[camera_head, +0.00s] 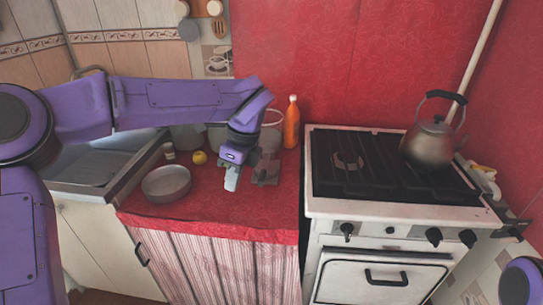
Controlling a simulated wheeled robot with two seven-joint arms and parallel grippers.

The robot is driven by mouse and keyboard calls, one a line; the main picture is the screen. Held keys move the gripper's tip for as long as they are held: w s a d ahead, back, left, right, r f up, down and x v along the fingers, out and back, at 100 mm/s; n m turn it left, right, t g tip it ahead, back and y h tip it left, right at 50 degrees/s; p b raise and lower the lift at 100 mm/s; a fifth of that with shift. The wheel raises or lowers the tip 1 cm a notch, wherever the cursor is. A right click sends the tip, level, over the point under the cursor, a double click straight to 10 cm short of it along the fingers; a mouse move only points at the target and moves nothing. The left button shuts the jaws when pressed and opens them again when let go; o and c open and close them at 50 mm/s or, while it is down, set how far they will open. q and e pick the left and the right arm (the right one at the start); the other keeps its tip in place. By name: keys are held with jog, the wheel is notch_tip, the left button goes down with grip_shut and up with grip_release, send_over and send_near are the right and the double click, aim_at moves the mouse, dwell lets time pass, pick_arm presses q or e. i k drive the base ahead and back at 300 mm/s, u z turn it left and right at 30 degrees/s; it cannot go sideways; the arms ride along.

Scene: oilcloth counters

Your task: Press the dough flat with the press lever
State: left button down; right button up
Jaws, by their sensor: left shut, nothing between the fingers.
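My left gripper (232,182) points down over the red-covered counter. It is shut and empty. A grey metal object (266,172), which may be part of the press, sits just right of its fingertips. I cannot tell whether they touch. The gripper and forearm cover part of what stands behind, so I cannot make out the press lever. No dough can be clearly made out. My right gripper is not clearly in view; only a purple part of my right arm shows at the lower right corner.
A grey round pan (167,184) and a small yellow thing (199,158) are on the counter left of the gripper. An orange bottle (291,123) stands at the back. A stove (385,205) with a kettle (430,142) is on the right. The counter's front is clear.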

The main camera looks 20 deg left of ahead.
aim_at(266, 166)
jog(key=i, duration=0.85)
jog(key=u, duration=0.05)
